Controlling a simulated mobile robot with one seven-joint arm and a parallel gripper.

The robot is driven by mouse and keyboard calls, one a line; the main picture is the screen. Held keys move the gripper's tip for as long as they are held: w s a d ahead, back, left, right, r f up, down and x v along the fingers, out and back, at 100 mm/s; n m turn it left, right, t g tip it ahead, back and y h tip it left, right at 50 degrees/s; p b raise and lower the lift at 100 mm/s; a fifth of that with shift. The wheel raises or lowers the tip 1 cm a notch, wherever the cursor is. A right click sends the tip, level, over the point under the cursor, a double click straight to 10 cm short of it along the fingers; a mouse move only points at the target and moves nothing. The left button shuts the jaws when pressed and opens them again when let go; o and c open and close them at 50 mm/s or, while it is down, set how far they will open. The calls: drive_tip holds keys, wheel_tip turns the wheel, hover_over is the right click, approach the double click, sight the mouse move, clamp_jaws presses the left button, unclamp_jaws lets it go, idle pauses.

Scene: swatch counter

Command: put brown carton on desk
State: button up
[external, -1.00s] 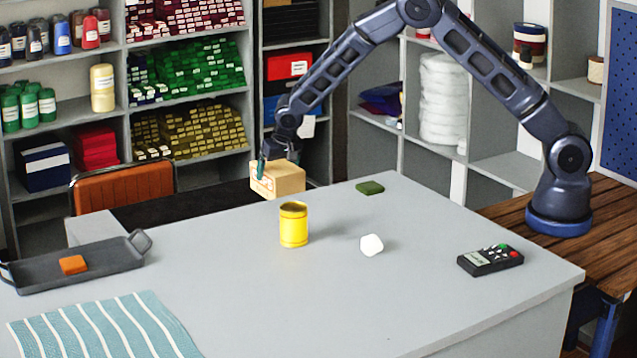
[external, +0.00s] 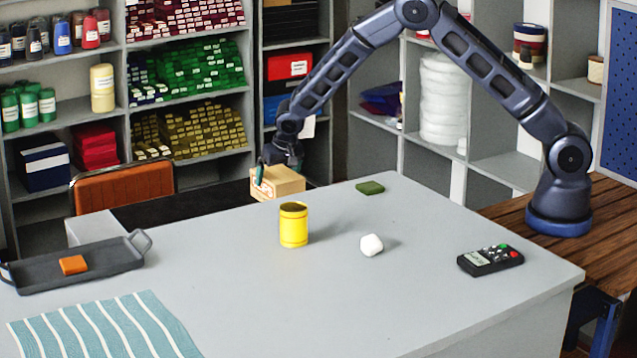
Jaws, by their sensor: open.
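The brown carton (external: 285,184) is at the far edge of the grey desk (external: 330,285), behind the yellow cup. It looks level and seems to rest on the desk there, though its contact with the top is hard to make out. My gripper (external: 272,172) is open at the carton, with one dark green finger showing against its left side. The other finger is hidden, so I cannot tell whether it touches the carton.
A yellow cup (external: 294,226) stands in front of the carton. A white lump (external: 371,245), a green block (external: 370,187) and a remote (external: 490,260) lie to the right. A dark tray (external: 110,268) with an orange block and a striped cloth (external: 105,330) are left. The front middle is clear.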

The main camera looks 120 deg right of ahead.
drive_tip(key=v, duration=1.1)
drive_tip(key=shift+r, duration=0.25)
drive_tip(key=a+r+n+t+y, duration=0.1)
drive_tip(key=a+r+n, duration=0.2)
drive_tip(key=a+r, duration=0.65)
drive_tip(key=a+r+n+t, duration=0.15)
drive_tip(key=a+r, duration=0.35)
drive_tip(key=a, duration=0.9)
drive_tip(key=a+r+n+t+y, duration=0.1)
drive_tip(key=a+r+n, duration=0.2)
drive_tip(key=a+r, duration=0.7)
drive_tip(key=s+a+r+n+y, duration=0.1)
drive_tip(key=s+a+n, duration=0.2)
drive_tip(key=s+a, duration=0.45)
drive_tip(key=s+a+r+n, duration=0.15)
drive_tip(key=s+a, duration=0.25)
drive_tip(key=a, duration=0.7)
drive_tip(key=s+a+f+n+t+y, duration=0.1)
drive_tip(key=s+a+f+n, duration=0.1)
drive_tip(key=s+a+n, duration=0.4)
drive_tip(key=s+a, duration=0.4)
drive_tip(key=s, duration=0.3)
drive_tip(key=shift+s+a, duration=0.25)
drive_tip(key=shift+a, duration=0.15)
